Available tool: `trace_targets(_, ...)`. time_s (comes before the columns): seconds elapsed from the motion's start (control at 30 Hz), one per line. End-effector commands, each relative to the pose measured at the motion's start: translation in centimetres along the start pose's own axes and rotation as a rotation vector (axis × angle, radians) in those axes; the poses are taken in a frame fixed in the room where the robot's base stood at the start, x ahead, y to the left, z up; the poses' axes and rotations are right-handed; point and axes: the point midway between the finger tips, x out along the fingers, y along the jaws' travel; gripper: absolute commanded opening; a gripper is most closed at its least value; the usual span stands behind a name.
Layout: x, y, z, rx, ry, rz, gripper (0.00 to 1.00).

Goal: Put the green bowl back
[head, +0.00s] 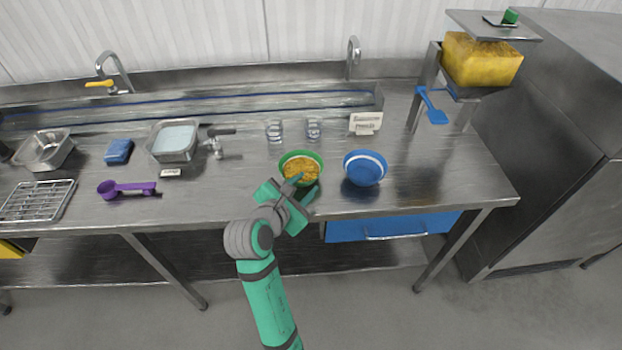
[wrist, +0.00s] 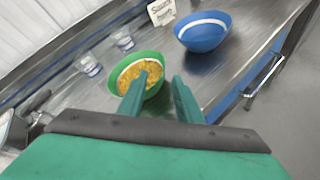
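The green bowl (head: 286,160) stands on the steel counter near its front edge and holds yellow-orange grains. It also shows in the wrist view (wrist: 153,57). My gripper (head: 303,187) is at the bowl's near side. In the wrist view my gripper (wrist: 160,84) is open. One fingertip overlaps the bowl's inside and the other is outside its rim, with a gap between them. Whether either finger touches the bowl I cannot tell.
A blue bowl (head: 364,172) stands close to the right of the green bowl. Two clear glasses (head: 313,128) and a small sign (head: 366,122) stand behind. A dispenser (head: 480,62) is at the back right. A purple scoop (head: 128,188) lies left. Counter between scoop and green bowl is clear.

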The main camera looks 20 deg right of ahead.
Motion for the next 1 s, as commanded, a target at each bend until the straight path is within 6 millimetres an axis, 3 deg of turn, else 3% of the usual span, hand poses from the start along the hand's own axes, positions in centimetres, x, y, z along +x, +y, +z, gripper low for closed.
trace_targets(0.1, -2.1, 0.1, 0.0, 0.000, 0.000, 0.003, 0.32)
trace_targets(0.3, -4.0, 0.1, 0.0, 0.000, 0.000, 0.001, 0.32)
trace_targets(1.0, -4.3, 0.0, 0.0, -0.001, 0.000, 0.000, 0.32)
